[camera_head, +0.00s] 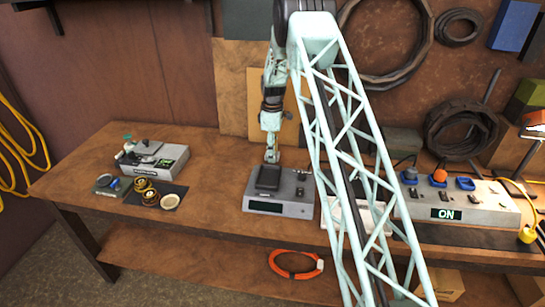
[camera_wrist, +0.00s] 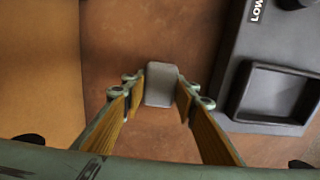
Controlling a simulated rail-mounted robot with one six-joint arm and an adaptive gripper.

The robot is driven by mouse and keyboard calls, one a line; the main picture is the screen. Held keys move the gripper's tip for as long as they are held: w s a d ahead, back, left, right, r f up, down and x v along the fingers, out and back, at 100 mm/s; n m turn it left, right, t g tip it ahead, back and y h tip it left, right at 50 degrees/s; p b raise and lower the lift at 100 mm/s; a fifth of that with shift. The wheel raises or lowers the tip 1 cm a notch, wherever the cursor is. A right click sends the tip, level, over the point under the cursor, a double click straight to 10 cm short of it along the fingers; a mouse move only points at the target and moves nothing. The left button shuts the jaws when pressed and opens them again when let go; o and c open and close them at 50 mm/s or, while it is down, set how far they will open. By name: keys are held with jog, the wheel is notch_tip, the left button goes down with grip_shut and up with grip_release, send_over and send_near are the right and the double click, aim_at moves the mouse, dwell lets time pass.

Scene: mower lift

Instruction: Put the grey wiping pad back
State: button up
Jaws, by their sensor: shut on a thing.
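The grey wiping pad (camera_wrist: 161,84) is a small rounded grey block between my fingertips in the wrist view. My gripper (camera_wrist: 160,92) is shut on it, with one finger on each side. In the head view my gripper (camera_head: 271,153) points down just behind the grey box (camera_head: 282,208) with a dark tray on top. The pad cannot be told apart clearly there. In the wrist view the grey box (camera_wrist: 232,82) lies to the right of the pad, with its dark square tray (camera_wrist: 275,92) and a label reading "LOW". The pad is over brown surface, apart from the box.
A tan board (camera_wrist: 40,70) is at the left of the wrist view. A grey device (camera_head: 158,158) and several small round tins (camera_head: 150,196) stand at left. A control box (camera_head: 460,205) reading "ON" stands at right. Bare bench lies between the left items and the grey box.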

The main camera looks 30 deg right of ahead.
jog(key=shift+f, duration=0.5)
jog(key=shift+f, duration=0.1)
jog(key=o, duration=0.8)
notch_tip(320, 180, up, 12)
dwell(0.7)
dwell(0.5)
